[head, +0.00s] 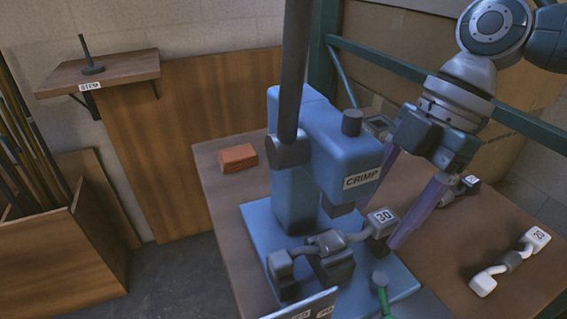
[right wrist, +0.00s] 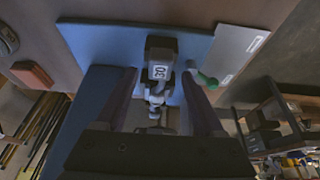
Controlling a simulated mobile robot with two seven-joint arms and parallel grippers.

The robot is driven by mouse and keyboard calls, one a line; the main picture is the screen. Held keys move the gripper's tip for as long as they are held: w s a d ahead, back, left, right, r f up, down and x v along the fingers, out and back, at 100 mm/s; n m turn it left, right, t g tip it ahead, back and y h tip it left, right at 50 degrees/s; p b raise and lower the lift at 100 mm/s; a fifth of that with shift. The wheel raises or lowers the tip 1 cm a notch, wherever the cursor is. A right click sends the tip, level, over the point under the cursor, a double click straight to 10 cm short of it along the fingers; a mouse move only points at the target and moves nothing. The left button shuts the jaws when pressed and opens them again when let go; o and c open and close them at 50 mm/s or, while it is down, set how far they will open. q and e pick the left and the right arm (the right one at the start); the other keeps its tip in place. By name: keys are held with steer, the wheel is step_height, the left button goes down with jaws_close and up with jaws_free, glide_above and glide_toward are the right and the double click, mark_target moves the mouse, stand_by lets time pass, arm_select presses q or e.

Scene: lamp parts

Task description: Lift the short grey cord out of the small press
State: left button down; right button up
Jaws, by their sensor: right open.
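The short grey cord (head: 329,240) lies across the blue press (head: 292,205) marked CRIMP, below its head. It has a block end tagged 30 and a plain end at left. In the right wrist view the cord (right wrist: 157,92) runs between the fingers, its 30 tag toward the top. My right gripper (head: 388,222) is open, its purple fingers pointing down around the 30 end; in the right wrist view both fingers (right wrist: 160,104) stand apart from the cord. The press head partly hides one finger in the head view. My left gripper is not in view.
A dark lever (head: 292,75) rises from the press. A second cord (head: 512,261) tagged 20 lies at the table's right. A red-brown block (head: 238,158) sits behind the press. A green-handled thing (head: 380,287) is at the front. A shelf (head: 120,68) marked STEM hangs at left.

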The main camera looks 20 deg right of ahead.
steer(key=shift+f, duration=0.25)
jaws_close()
stand_by(0.4)
